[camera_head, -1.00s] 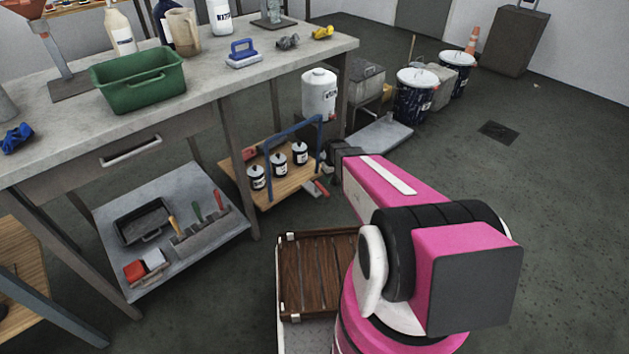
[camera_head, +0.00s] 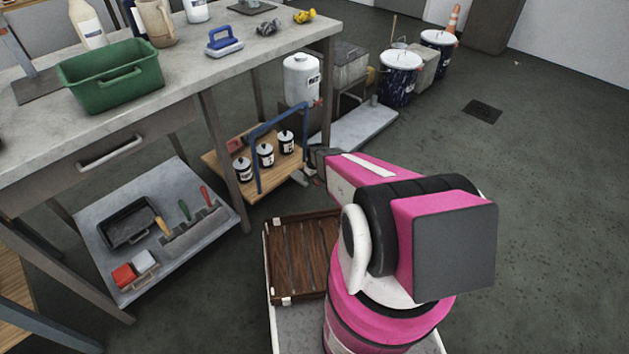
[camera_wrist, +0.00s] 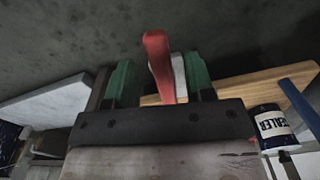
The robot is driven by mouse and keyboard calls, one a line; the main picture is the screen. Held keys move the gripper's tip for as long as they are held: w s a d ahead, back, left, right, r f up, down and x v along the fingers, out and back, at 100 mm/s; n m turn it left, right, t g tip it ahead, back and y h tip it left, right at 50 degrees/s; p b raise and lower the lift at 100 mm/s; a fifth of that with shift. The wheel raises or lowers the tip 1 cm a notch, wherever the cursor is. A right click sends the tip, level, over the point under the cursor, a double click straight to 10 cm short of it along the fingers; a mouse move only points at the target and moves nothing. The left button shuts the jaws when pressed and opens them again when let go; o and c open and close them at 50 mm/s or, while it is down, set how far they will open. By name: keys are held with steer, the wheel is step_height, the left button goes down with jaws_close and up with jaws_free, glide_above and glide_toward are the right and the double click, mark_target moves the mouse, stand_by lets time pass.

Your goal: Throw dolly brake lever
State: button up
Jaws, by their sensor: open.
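The dolly has a wooden deck (camera_head: 220,160) and a blue push handle (camera_head: 277,116); it stands on the floor beside the workbench. Its red brake lever (camera_wrist: 157,60) shows in the wrist view, upright in the picture, between the green pads of my gripper (camera_wrist: 161,82). The gripper is open, with a pad on each side of the lever; I cannot tell if either touches it. A pale piece shows just right of the lever. In the head view my arm reaches to the dolly's right end, and the fingertips and lever are largely hidden there.
Labelled cans (camera_head: 265,155) stand on the dolly; one can (camera_wrist: 272,128) is close to my gripper's right in the wrist view. A workbench (camera_head: 190,75) is at the left. A grey platform (camera_head: 355,130) lies beyond the gripper. Floor at the right is clear.

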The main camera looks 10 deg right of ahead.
steer(key=shift+f, duration=0.6)
jaws_close()
